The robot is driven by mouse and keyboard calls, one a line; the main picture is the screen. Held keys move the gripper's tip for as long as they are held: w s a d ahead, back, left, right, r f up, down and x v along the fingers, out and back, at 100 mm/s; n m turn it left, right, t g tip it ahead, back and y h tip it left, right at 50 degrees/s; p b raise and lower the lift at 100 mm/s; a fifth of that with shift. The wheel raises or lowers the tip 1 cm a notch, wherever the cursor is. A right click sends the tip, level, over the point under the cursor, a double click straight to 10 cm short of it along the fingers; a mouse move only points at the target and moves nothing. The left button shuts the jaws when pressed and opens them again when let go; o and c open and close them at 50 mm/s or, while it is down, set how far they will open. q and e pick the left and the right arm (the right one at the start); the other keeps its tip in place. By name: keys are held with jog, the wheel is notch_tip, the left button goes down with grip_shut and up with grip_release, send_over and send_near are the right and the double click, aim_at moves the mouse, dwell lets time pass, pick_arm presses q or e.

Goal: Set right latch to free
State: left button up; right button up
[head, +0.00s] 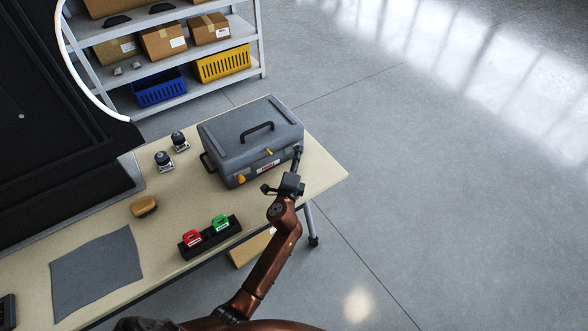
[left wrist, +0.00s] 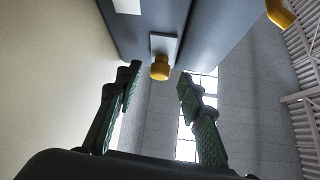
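A grey case (head: 250,135) stands closed on the table, with a black handle on its lid. A yellow latch (head: 240,179) shows at the left of its front, and a small yellow lever (head: 269,151) shows near the middle. My left gripper (head: 297,155) is at the right end of the front and hides the right latch in the head view. In the left wrist view a yellow knob (left wrist: 160,69) on a pale plate, seemingly the right latch, appears between the open fingers (left wrist: 160,76). I cannot tell whether they touch it. My right gripper is out of view.
The table (head: 105,214) also holds a black holder with a red and a green block (head: 221,223), a yellow-brown object (head: 143,206), two small dark-topped items (head: 164,162) and a grey cloth (head: 96,274). Shelves (head: 190,95) stand behind. The floor at right is clear.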

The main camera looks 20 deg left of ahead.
pick_arm(q)
jog(key=v, duration=0.9)
jog(key=shift+s, duration=0.35)
